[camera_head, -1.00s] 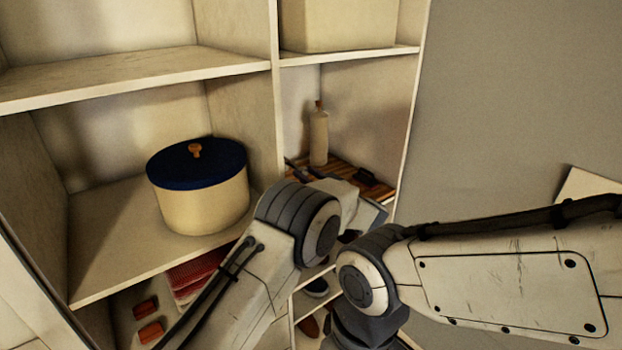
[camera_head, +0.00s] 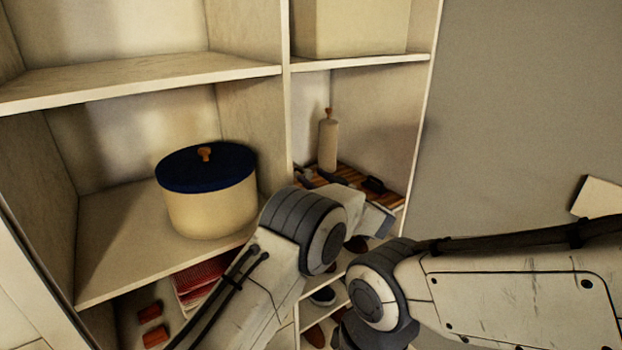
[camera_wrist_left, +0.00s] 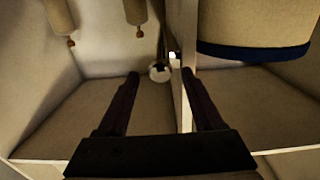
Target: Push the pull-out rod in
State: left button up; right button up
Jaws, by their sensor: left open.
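In the left wrist view, which looks upside down, my left gripper (camera_wrist_left: 160,74) is open, with two dark fingers reaching into a shelf compartment. A small shiny round end (camera_wrist_left: 160,70) shows between the fingertips, with a thin dark line running from it. It may be the pull-out rod, but it is too small to be sure. I cannot tell whether the fingers touch it. In the head view, my arm hides most of this spot, and no rod can be made out there. My right gripper is not in view.
A cream pot with a dark blue lid (camera_head: 205,170) stands in the left compartment. A pale bottle-like object (camera_head: 328,145) and a striped wooden board (camera_head: 350,178) are in the right one. An upright divider (camera_head: 286,100) separates them. Red cloth (camera_head: 200,280) lies below.

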pick_arm(q)
jog(key=b+v, duration=0.3)
jog(key=v, duration=0.5)
jog(key=shift+s+d, duration=0.2)
jog(key=shift+s, duration=0.1)
